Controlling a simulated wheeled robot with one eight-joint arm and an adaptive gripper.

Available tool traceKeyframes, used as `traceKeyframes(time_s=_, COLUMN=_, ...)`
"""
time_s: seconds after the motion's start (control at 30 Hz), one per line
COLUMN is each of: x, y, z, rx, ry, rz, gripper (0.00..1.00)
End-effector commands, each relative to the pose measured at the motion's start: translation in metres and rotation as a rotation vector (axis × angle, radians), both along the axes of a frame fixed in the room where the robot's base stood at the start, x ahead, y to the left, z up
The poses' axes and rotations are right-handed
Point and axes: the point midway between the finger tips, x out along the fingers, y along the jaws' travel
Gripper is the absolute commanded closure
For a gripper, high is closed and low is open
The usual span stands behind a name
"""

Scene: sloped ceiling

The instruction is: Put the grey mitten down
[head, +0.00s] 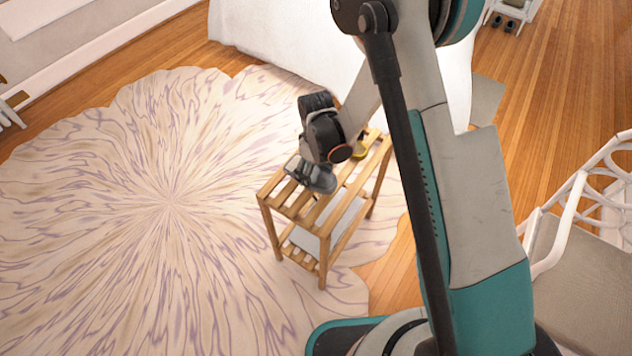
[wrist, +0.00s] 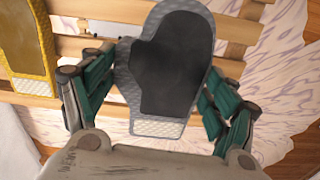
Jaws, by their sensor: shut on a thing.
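The grey mitten (wrist: 166,65) has a dark palm patch and a lighter quilted edge. In the wrist view it lies between the two green-padded fingers of my gripper (wrist: 150,95), which is shut on it. In the head view the mitten (head: 318,177) shows at my gripper (head: 308,168), over the left end of a slatted wooden rack (head: 299,212). I cannot tell whether the mitten touches the slats.
A yellow thing (head: 362,146) lies on the rack's far end; it also shows in the wrist view (wrist: 28,45). A white thing (head: 340,214) is on the lower shelf. A round patterned rug (head: 140,210) covers the floor to the left. A white-draped piece (head: 275,40) stands behind.

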Motion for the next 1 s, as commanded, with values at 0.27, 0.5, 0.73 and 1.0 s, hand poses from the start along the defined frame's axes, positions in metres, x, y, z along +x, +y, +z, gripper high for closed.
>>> traceKeyframes(time_s=0.27, x=0.000, y=0.000, z=-0.024, rx=0.000, ry=0.000, rz=0.000, gripper=0.44)
traceKeyframes(time_s=0.5, x=0.000, y=0.000, z=-0.048, rx=0.000, ry=0.000, rz=0.000, gripper=0.44)
traceKeyframes(time_s=0.73, x=0.000, y=0.000, z=-0.047, rx=0.000, ry=0.000, rz=0.000, gripper=0.44)
traceKeyframes(time_s=1.0, x=0.000, y=0.000, z=-0.049, rx=0.000, ry=0.000, rz=0.000, gripper=0.00)
